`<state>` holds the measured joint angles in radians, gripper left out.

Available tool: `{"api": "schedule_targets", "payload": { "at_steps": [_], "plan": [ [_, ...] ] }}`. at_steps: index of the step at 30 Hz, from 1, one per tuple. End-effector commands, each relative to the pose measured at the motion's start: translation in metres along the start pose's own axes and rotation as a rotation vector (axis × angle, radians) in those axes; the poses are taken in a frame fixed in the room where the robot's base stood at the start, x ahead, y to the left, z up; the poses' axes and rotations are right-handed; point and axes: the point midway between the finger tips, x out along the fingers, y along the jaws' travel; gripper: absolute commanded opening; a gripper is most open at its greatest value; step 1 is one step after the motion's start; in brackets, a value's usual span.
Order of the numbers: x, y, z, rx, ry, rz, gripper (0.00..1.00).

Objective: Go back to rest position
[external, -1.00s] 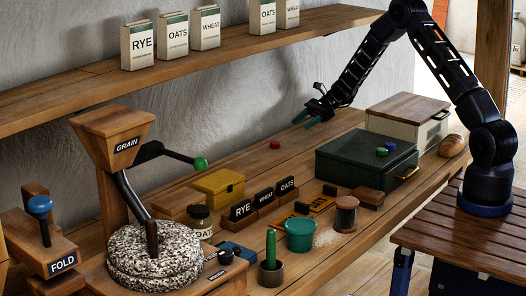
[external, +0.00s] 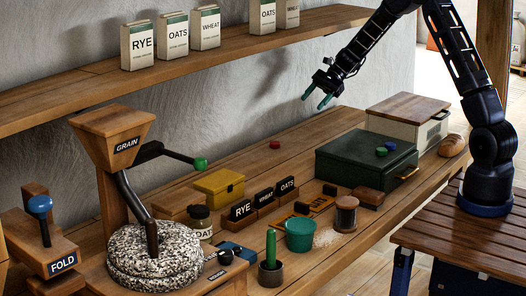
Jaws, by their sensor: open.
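My gripper (external: 316,98) hangs in the air above the back part of the bench, left of and higher than the dark green box. Its two green-tipped fingers are apart, point down and left, and hold nothing. My arm reaches up and over from its mount on the slatted wooden table (external: 438,236) at the right.
Below are the green box (external: 345,170), a white bread box (external: 402,122), a red button-like disc (external: 275,145) and a yellow box (external: 219,187). A shelf (external: 180,68) with flour packets runs behind. The grain mill (external: 155,250) stands left. Air around my gripper is clear.

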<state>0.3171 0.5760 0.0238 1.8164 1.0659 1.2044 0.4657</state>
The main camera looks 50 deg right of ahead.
Motion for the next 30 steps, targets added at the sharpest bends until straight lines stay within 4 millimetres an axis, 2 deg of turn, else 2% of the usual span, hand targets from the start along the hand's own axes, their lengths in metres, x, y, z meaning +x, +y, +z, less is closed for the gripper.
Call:
{"api": "schedule_targets", "payload": {
  "at_steps": [1,3,17,24,30],
  "plan": [
    [-0.005,0.005,0.016,-0.043,0.019,0.009,0.54],
    [-0.010,0.013,0.033,-0.101,0.046,0.024,0.54],
    [-0.040,0.073,0.127,-0.403,0.186,0.142,0.54],
    [-0.058,0.117,0.177,-0.571,0.272,0.224,0.54],
    [-0.073,0.157,0.211,-0.711,0.346,0.290,0.54]
  ]
}}
